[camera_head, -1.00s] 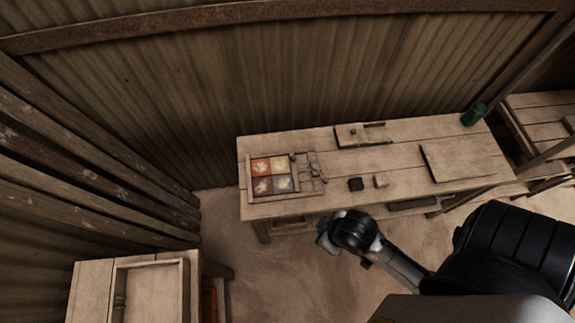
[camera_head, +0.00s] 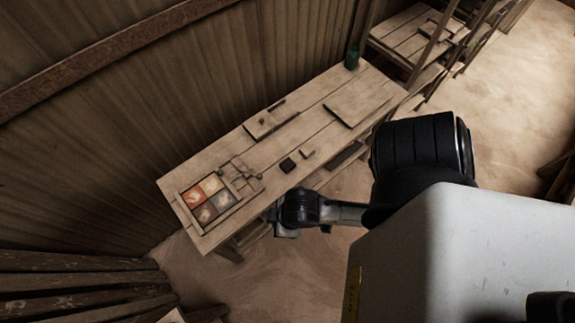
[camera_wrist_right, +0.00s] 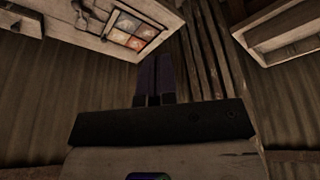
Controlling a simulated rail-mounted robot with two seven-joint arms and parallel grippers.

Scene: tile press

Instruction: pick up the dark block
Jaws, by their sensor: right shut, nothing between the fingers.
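The dark block (camera_head: 288,165) is small and nearly black. It lies on the wooden table (camera_head: 225,152), near the front edge, beside a small pale block (camera_head: 307,154) on its right. My right arm reaches in from the right in the head view, with its wrist just in front of the table edge below the dark block; its fingers are hidden there. In the right wrist view my right gripper (camera_wrist_right: 155,75) is shut and empty, its two dark fingers together. The dark block cannot be made out in the wrist view. My left gripper is not in view.
A framed tray (camera_head: 181,203) with coloured tiles sits at the table's left end; the tiles also show in the wrist view (camera_wrist_right: 130,32). A corrugated wall stands behind.

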